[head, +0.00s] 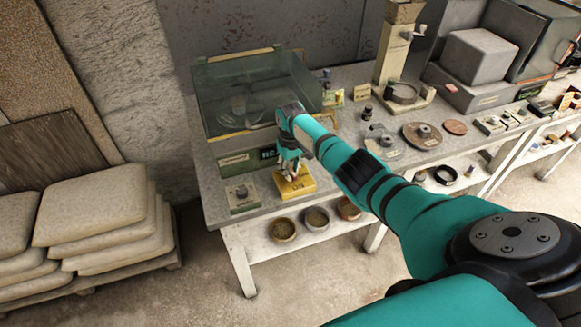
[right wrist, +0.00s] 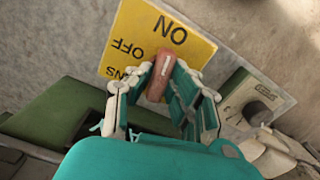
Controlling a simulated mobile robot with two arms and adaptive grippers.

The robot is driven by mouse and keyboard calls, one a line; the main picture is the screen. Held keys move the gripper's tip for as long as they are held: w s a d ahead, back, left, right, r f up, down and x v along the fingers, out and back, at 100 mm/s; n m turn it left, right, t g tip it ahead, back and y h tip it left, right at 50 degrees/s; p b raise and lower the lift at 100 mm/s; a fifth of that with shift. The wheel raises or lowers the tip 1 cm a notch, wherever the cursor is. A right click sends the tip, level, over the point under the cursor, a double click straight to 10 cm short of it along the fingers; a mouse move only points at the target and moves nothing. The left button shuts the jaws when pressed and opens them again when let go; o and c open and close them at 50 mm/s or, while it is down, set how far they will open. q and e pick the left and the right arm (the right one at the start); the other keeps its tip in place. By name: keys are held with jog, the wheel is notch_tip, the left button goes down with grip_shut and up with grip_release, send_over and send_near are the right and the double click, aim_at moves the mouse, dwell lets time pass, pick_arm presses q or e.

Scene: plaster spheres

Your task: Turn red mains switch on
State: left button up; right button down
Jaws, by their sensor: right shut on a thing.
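The red mains switch (right wrist: 160,78) is a short red lever on a yellow plate (right wrist: 125,42) lettered ON and OFF in the right wrist view. In the head view the yellow plate (head: 304,187) lies at the front edge of the bench. My right gripper (head: 290,172) is over it, pointing down, and partly hides the lever. In the right wrist view the fingers of my right gripper (right wrist: 152,88) are on both sides of the lever, shut on it. I cannot tell which position the lever is in. My left gripper is not in view.
Bowls (head: 283,229) are on the shelf below.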

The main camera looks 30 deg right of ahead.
jog(key=shift+w+r+m+p, duration=0.15)
jog(key=shift+m+p, duration=0.2)
jog(key=shift+m, duration=0.85)
jog(key=c, duration=1.2)
grip_release()
jog(key=shift+c, duration=0.2)
